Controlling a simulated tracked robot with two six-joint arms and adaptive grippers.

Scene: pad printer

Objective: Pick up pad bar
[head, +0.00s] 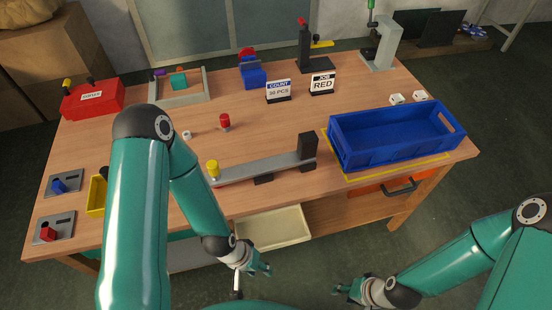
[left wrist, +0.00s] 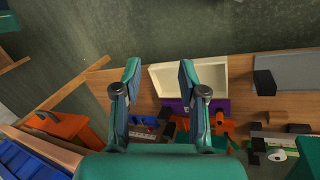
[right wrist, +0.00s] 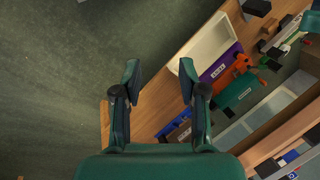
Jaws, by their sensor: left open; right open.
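A long grey bar (head: 262,170) lies on the front middle of the table in the head view. It looks like the pad bar, but I cannot be sure. A yellow knob (head: 212,168) stands at its left end and a black block (head: 307,150) at its right end. My left gripper (head: 252,277) is below and in front of the table edge, apart from the bar. It is open and empty in the left wrist view (left wrist: 158,76). My right gripper (head: 346,291) is low in front of the table, also open and empty in the right wrist view (right wrist: 160,74).
A blue bin (head: 390,148) stands at the table's right. A cream tray (head: 272,229) lies under the table's front edge. A red pad (head: 225,122) stands behind the bar. COUNT (head: 279,90) and JOB RED (head: 322,84) signs stand further back. An orange drawer with a handle (head: 399,186) is below the bin.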

